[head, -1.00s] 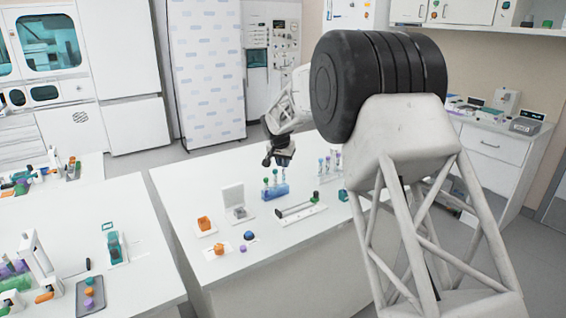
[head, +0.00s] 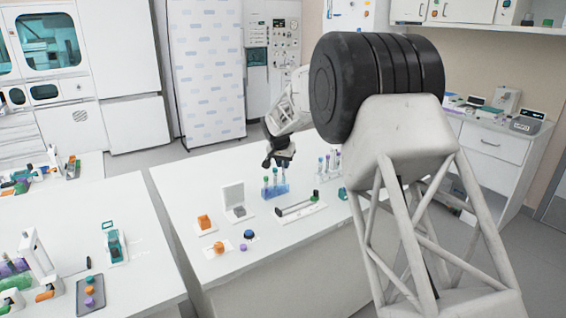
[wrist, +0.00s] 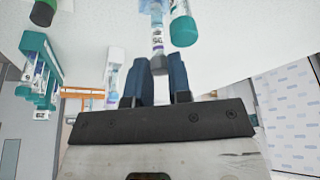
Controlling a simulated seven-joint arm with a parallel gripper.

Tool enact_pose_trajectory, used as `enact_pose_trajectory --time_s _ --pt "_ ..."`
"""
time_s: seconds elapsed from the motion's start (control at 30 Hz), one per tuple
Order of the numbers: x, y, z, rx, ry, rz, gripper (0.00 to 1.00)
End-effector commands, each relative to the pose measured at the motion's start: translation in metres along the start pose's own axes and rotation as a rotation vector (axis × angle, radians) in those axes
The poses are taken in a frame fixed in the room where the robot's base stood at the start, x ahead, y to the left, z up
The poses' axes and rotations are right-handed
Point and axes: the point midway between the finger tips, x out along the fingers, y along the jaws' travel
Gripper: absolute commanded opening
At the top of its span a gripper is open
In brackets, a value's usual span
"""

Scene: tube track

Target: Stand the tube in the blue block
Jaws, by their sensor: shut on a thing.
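The blue block (head: 274,191) stands on the white bench in the head view, with several upright tubes in or right by it. My gripper (head: 278,160) hangs just above these tubes. In the wrist view my gripper (wrist: 166,72) has its two dark blue fingers closed around a clear tube (wrist: 157,40) with a printed label. A teal-capped tube (wrist: 183,30) shows right beside it.
A rack with tubes (head: 331,161) stands right of the block.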

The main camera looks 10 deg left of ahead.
Motion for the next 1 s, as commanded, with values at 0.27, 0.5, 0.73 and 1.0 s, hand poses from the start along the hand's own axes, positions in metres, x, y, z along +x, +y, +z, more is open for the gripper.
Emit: enact_pose_trajectory --time_s 0.27,0.5,0.73,1.0 --pt "0.0043 0.0 0.0016 0.0 0.0 0.0 0.0" --pt "0.0046 0.0 0.0017 0.0 0.0 0.0 0.0" --pt "0.0057 0.0 0.0021 0.0 0.0 0.0 0.0" --pt "0.0111 0.0 0.0041 0.0 0.0 0.0 0.0"
